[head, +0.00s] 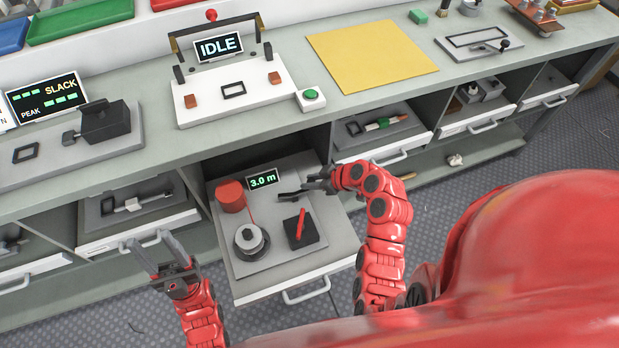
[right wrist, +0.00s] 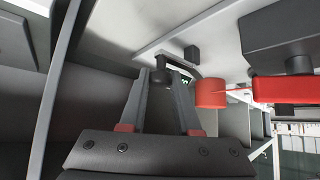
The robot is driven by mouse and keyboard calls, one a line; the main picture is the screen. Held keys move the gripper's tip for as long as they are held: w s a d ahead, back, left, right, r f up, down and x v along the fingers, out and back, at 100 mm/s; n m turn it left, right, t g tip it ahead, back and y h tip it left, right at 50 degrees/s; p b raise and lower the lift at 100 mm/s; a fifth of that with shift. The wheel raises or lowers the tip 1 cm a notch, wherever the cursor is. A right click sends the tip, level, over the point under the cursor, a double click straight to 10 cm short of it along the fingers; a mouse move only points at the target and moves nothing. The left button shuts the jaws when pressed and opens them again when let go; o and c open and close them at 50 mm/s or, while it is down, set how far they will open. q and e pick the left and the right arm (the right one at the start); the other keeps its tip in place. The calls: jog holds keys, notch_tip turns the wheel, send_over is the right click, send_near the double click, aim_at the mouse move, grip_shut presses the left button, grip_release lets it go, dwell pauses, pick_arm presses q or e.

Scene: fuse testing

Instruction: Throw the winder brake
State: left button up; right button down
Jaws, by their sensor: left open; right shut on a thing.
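An open drawer (head: 345,240) holds the winder: a grey reel (head: 250,240), a red spool (head: 230,196) and a black block (head: 318,240) with a red lever (head: 301,222). The lever stands tilted up from the block. My right gripper (head: 292,194) is over the drawer, behind the block and right of the 3.0 m display (head: 262,180). The red spool (right wrist: 212,92) also shows there. My left gripper (head: 160,255) is open and empty, left of the drawer.
The bench top (head: 300,140) above has a white fixture (head: 230,95) with an IDLE display, a green button (head: 311,95) and a yellow mat (head: 370,55). Other drawers with fixtures flank the open one.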

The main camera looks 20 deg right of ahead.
jog(key=m+h, duration=0.1)
jog(key=s+m+t+p, duration=0.1)
jog(key=shift+s+a+r+m+h, duration=0.2)
jog(key=shift+s+m+h, duration=0.1)
jog(key=shift+m+h, duration=0.1)
jog(key=m+h+p, duration=0.1)
jog(key=p, duration=0.1)
jog(key=s+m+h+p, duration=0.1)
jog(key=m+p, duration=0.1)
jog(key=s+a+m+t+h+p, duration=0.1)
jog(key=m+h+p, duration=0.1)
jog(key=p, duration=0.1)
jog(key=shift+s+r, duration=0.15)
jog(key=shift+s+a+m+h+p, duration=0.1)
jog(key=shift+s+m+h+p, duration=0.1)
jog(key=shift+m+h+p, duration=0.5)
jog(key=shift+s+a+f+m+h, duration=0.15)
jog(key=shift+m+h, duration=0.1)
jog(key=shift+m, duration=0.25)
jog(key=shift+s+a+f+m+h, duration=0.1)
jog(key=shift+m+h, duration=0.15)
jog(key=shift+m, duration=0.25)
jog(key=shift+f, duration=0.1)
jog(key=c, duration=0.6)
grip_release()
jog(key=shift+s, duration=0.1)
